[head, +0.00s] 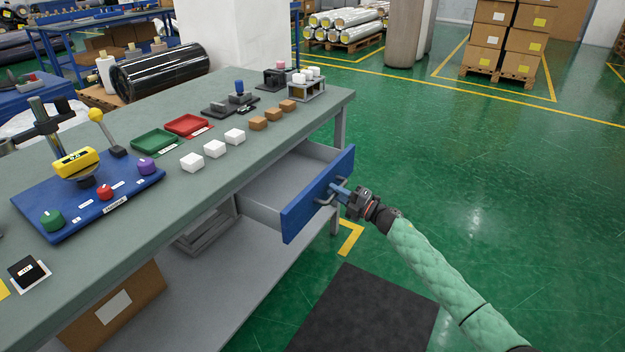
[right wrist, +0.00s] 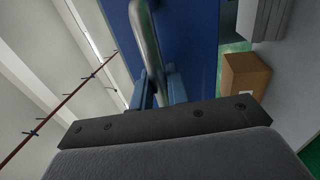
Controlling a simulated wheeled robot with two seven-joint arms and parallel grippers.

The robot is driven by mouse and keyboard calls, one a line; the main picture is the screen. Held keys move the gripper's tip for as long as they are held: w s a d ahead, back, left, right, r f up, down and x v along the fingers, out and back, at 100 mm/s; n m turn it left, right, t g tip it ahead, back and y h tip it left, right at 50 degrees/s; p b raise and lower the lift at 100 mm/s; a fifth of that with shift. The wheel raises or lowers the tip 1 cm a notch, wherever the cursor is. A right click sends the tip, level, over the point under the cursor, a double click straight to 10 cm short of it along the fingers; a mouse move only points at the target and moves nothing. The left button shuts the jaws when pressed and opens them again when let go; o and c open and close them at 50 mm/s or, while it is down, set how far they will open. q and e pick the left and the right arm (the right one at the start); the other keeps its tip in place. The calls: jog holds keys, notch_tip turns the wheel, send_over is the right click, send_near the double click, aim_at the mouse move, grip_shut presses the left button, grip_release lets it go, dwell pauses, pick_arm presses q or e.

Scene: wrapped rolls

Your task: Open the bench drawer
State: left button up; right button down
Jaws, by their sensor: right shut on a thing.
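The bench drawer (head: 319,192) has a blue front and a grey inside. It stands pulled out from the bench (head: 60,168), and its inside looks empty. A bar handle (head: 326,199) is on its front; it also shows in the right wrist view as a grey curved bar (right wrist: 147,40) against the blue drawer front (right wrist: 190,40). My right gripper (head: 341,191) is at the handle, its blue fingers (right wrist: 158,90) shut on the bar. My left gripper is not in view.
On the bench top are white blocks (head: 214,149), brown blocks (head: 272,115), a green tray (head: 159,142), a red tray (head: 187,125) and a blue panel with knobs (head: 90,203). A dark mat (head: 365,312) lies on the floor. The green floor right of the drawer is clear.

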jog(key=r+v, duration=0.2)
jog(key=v, duration=0.8)
jog(key=shift+s+d, duration=0.25)
jog(key=shift+f, duration=0.1)
jog(key=c, duration=1.4)
grip_release()
jog(key=shift+p, duration=0.3)
jog(key=shift+c, duration=0.2)
jog(key=v, duration=0.7)
jog(key=shift+s+d+b, duration=0.25)
jog(key=shift+d+b, duration=0.1)
jog(key=shift+b, duration=0.1)
jog(key=shift+f, duration=0.1)
